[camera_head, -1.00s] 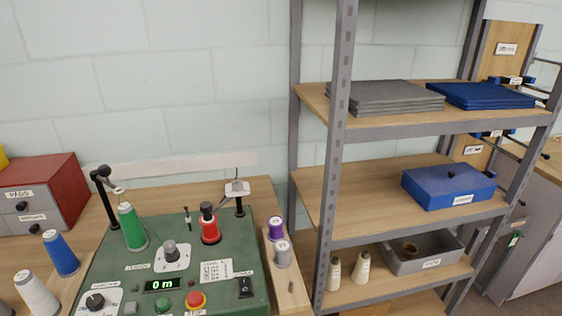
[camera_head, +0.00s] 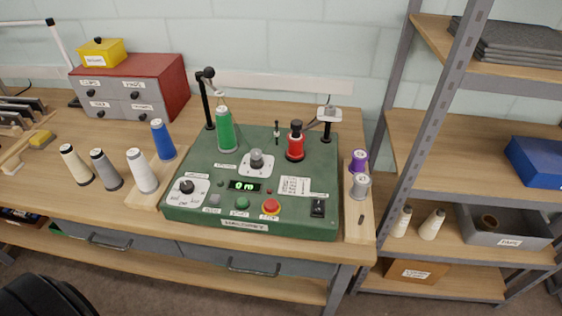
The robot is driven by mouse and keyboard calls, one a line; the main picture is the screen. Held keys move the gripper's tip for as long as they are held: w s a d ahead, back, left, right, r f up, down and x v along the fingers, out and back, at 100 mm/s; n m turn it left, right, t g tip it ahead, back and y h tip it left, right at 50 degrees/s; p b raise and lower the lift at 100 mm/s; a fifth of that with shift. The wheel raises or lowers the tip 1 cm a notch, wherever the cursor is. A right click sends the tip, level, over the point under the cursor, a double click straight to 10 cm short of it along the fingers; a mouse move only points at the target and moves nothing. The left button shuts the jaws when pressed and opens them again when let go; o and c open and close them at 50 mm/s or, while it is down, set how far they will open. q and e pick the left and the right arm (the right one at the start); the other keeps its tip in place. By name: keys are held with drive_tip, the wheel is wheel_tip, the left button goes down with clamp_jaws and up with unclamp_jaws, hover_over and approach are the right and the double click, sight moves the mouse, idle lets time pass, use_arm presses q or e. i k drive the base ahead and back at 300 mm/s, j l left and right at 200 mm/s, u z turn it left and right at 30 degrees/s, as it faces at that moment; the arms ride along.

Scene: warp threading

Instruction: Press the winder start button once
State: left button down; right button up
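The green winder (camera_head: 300,218) sits on the wooden bench. A green round button (camera_head: 242,203), probably the start button, is on its front panel, left of a red button on a yellow base (camera_head: 271,206). A small grey button (camera_head: 214,199) is further left. The display (camera_head: 245,185) reads 0 m. A green thread cone (camera_head: 226,130) and a red spool (camera_head: 295,142) stand on the winder. Neither gripper is in view.
Blue (camera_head: 163,140) and white (camera_head: 142,171) cones stand left of the winder, with grey and cream cones beyond. Purple (camera_head: 359,161) and grey (camera_head: 360,187) spools stand at its right. A shelf rack (camera_head: 437,130) is on the right. A red drawer cabinet (camera_head: 150,80) stands behind left.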

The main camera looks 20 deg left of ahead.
sight(241, 202)
drive_tip(key=u, duration=1.05)
